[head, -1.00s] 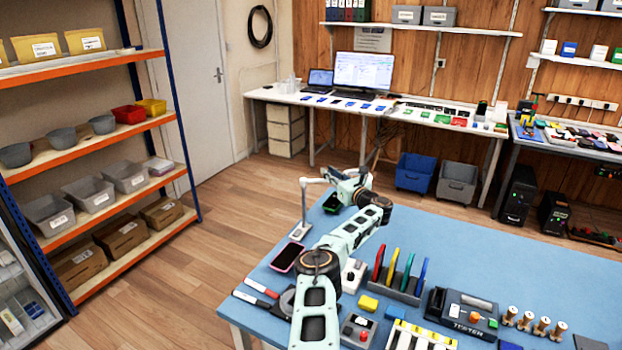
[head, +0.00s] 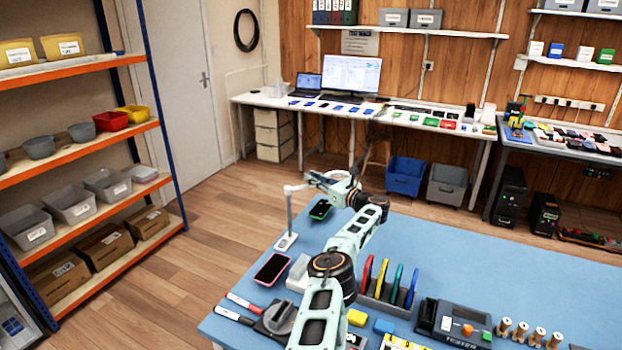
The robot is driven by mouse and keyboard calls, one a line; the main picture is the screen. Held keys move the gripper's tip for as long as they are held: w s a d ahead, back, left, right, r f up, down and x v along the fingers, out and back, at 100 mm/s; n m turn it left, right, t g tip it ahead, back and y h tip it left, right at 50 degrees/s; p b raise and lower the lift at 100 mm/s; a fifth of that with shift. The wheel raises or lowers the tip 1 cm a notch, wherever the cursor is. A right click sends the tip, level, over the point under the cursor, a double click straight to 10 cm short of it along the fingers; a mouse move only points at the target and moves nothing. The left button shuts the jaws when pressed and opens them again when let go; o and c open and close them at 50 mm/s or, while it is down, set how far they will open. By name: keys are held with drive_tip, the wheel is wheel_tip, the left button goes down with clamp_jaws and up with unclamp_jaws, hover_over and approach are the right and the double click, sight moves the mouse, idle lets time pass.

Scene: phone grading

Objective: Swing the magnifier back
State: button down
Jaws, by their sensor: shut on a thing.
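The magnifier is a pale post (head: 289,214) on a small white base, standing upright near the back left edge of the blue bench (head: 450,262). Its thin arm reaches right from the top of the post to a pale round head (head: 338,174), which my wrist partly hides. My gripper (head: 322,182) is shut on the magnifier at the end of its thin arm, above the bench. The fingers are small and the exact point of contact cannot be made out.
A pink-edged phone (head: 272,268) lies in front of the magnifier base. Upright coloured cards (head: 393,283) in a rack and a tester (head: 455,322) stand to the right of my arm. The bench's back right is clear. Shelving (head: 95,146) stands at the left.

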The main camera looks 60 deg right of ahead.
drive_tip(key=shift+r, duration=0.15)
drive_tip(key=c, duration=1.9)
unclamp_jaws()
drive_tip(key=shift+s, duration=0.15)
drive_tip(key=s+a, duration=0.2)
drive_tip(key=s, duration=0.9)
drive_tip(key=shift+s+a, duration=0.2)
drive_tip(key=shift+s, duration=0.05)
